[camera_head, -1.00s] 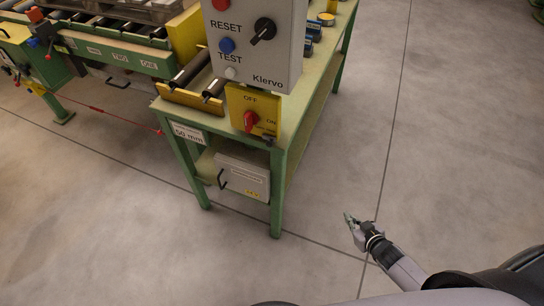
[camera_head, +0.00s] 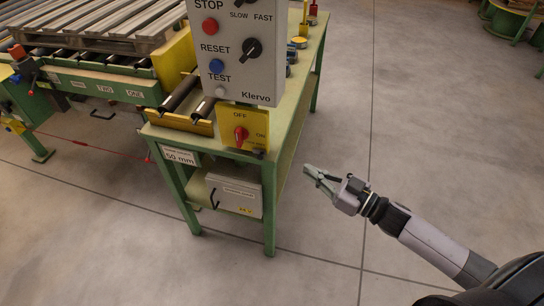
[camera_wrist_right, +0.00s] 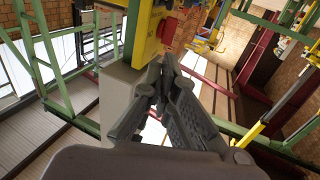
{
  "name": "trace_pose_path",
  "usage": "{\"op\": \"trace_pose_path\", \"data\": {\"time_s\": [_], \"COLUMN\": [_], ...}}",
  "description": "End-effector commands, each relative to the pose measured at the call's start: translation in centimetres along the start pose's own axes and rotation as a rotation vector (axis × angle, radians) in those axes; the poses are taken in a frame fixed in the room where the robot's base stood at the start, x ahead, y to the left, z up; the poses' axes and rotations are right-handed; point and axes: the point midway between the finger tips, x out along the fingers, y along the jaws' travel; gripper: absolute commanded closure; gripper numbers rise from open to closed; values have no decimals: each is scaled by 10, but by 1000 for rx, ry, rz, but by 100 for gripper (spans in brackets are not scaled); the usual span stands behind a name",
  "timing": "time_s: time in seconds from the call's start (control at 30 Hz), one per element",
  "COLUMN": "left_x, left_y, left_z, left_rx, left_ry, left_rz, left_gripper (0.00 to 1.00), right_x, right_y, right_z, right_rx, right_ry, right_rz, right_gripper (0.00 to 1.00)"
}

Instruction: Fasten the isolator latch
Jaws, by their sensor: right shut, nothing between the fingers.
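The isolator is a yellow plate (camera_head: 229,138) marked OFF and ON, on the green table's near end below the Klervo control box. Its red knob (camera_head: 241,135) sits mid-plate. A small dark part (camera_head: 258,153), possibly the latch, is at the plate's lower right corner; its state is too small to tell. My right gripper (camera_head: 309,171) is shut and empty, to the right of the table and apart from it. In the right wrist view the gripper (camera_wrist_right: 164,66) points towards a yellow part (camera_wrist_right: 148,33) with red beside it. My left gripper is out of view.
The grey Klervo box (camera_head: 237,60) with buttons and dials stands above the isolator. A pale box (camera_head: 234,194) sits on the lower shelf. The green table (camera_head: 290,137) has legs and an edge near my right arm. Open floor lies to the right.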

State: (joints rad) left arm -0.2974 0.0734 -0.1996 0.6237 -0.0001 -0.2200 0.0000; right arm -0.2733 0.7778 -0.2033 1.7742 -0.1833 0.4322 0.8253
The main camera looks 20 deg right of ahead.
Motion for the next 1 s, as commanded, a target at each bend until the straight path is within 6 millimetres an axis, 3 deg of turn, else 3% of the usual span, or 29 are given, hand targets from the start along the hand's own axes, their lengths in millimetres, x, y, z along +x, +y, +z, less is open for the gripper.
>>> {"op": "trace_pose_path", "data": {"time_s": [0.17, 0.57, 0.6, 0.8, 1.0], "left_x": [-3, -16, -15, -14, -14], "left_y": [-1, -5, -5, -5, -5], "left_z": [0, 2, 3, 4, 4], "left_rx": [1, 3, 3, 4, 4], "left_ry": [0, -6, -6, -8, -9], "left_rz": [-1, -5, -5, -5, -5], "left_gripper": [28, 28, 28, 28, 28], "right_x": [17, 101, 106, 122, 128], "right_y": [0, 1, 1, 0, 0], "right_z": [-2, -3, 4, 23, 29], "right_rx": [0, 0, 2, 1, 0], "right_ry": [4, 3, 0, 0, 0], "right_rz": [1, 2, 4, 2, 1], "right_gripper": [100, 100, 100, 100, 100]}}
